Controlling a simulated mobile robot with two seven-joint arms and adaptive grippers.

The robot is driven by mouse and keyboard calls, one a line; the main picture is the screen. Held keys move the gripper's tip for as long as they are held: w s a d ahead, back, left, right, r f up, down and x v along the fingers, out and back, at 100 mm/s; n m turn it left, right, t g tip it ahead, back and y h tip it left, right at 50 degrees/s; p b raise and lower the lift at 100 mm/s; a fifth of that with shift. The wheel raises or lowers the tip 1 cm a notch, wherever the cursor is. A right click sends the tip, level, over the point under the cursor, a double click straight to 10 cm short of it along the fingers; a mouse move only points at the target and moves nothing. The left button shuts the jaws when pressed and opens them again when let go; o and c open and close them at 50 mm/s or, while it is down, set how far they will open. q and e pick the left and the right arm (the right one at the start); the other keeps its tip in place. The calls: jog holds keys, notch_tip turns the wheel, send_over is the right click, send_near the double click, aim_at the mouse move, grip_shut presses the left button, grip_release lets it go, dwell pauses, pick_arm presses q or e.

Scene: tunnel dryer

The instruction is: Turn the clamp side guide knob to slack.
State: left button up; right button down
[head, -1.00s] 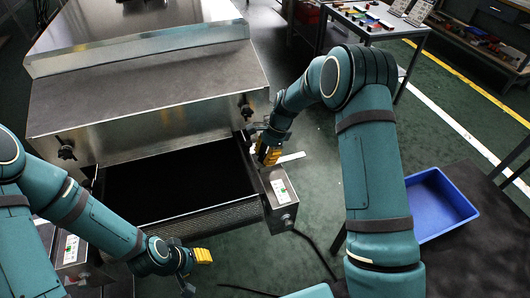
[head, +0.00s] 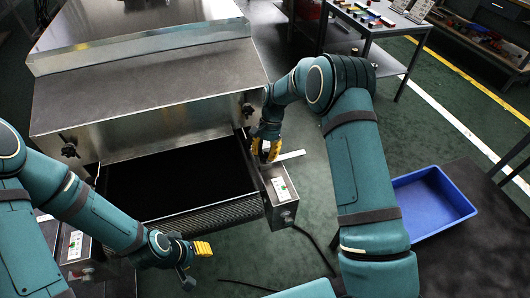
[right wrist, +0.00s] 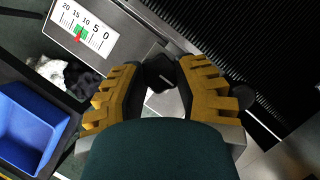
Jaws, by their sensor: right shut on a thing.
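The clamp side guide knob is a dark, rounded knob (right wrist: 160,72) at the tunnel dryer's right side rail; in the right wrist view it sits between my two yellow-padded fingers. My right gripper (head: 264,149) is shut on it, and hides it in the head view. A white scale plate (right wrist: 85,28) marked 20 to 0, with a green band and a red pointer, lies to the upper left of the knob in the right wrist view. My left gripper (head: 194,262) is open and empty in front of the dryer's infeed.
The dryer's black belt (head: 175,177) lies left of my right gripper. Dark knobs (head: 248,110) and (head: 69,150) are on the hood front. A blue bin (head: 432,205) stands at the right. A table (head: 380,25) with small parts is at the back right.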

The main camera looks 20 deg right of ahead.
jog(key=shift+s+f, duration=0.1)
jog(key=shift+f, duration=0.05)
jog(key=c, duration=0.6)
grip_release()
jog(key=shift+o, duration=0.2)
jog(key=v, duration=1.2)
